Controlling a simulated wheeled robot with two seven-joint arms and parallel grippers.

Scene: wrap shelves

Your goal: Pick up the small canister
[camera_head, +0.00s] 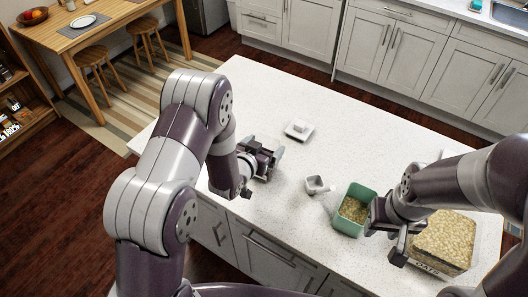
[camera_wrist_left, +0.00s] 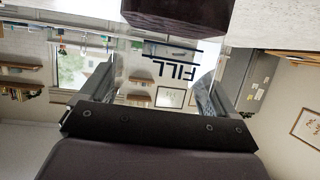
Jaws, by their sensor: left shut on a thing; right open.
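My left gripper (camera_head: 268,160) is above the left part of the white counter. In the left wrist view its two fingers (camera_wrist_left: 152,85) are on either side of a clear canister (camera_wrist_left: 180,72) printed with "FILL", and they are shut on it. A dark brown mass (camera_wrist_left: 180,14) shows at the top of that view, seemingly the canister's contents. In the head view the canister is mostly hidden by the gripper, and I cannot tell if it touches the counter. My right gripper (camera_head: 385,226) is open and empty, beside the green bin and the large canister.
The green bin (camera_head: 343,224) holds grain. The large grain-filled canister (camera_head: 447,243) stands at the counter's right. A small white cup (camera_head: 317,185) and a white lid (camera_head: 299,131) lie on the counter (camera_head: 350,125). The back middle is clear.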

